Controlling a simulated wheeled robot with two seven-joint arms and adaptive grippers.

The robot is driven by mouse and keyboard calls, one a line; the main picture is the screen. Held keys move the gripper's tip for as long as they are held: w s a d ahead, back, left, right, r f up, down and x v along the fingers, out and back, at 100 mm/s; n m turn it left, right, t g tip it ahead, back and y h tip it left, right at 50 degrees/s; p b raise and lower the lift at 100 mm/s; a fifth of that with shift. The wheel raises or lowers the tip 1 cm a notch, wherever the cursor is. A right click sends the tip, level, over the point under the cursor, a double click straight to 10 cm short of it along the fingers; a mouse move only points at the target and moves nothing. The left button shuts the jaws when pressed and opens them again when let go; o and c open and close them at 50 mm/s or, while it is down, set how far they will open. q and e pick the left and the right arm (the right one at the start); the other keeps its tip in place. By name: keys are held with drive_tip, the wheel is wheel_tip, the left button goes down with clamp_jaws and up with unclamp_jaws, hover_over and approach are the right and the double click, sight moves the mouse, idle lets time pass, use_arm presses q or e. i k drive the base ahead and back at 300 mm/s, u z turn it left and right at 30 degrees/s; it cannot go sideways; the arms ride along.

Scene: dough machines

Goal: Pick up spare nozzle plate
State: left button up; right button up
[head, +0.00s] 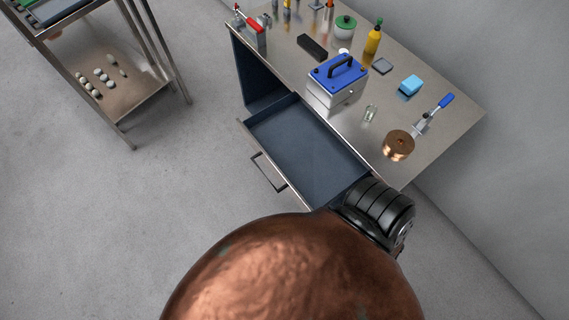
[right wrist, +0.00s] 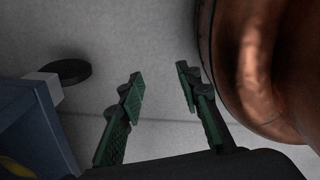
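I cannot tell for sure which object is the spare nozzle plate. A copper round piece (head: 398,145) lies near the right front edge of the steel workbench (head: 440,133). A small flat grey square (head: 383,66) lies farther back on the bench. The bench drawer (head: 305,150) is pulled out, and its visible inside looks empty. My right gripper (right wrist: 160,88) is open, with two green-padded fingers apart and nothing between them but grey floor behind. It is hidden in the head view. My left gripper is not in view.
A large rounded copper surface (head: 290,270) blocks the bottom of the head view. The bench holds a blue-lidded box (head: 338,80), yellow bottle (head: 373,39), blue block (head: 410,85), small glass (head: 370,113) and blue-handled tool (head: 435,113). A steel rack (head: 135,95) stands left; floor between is clear.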

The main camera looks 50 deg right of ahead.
sight(399, 144)
drive_tip(key=z, duration=2.3)
drive_tip(key=k, duration=1.15)
drive_tip(key=u, duration=1.25)
drive_tip(key=i, duration=1.25)
drive_tip(key=z, duration=0.7)
drive_tip(key=i, duration=0.7)
drive_tip(key=z, duration=0.85)
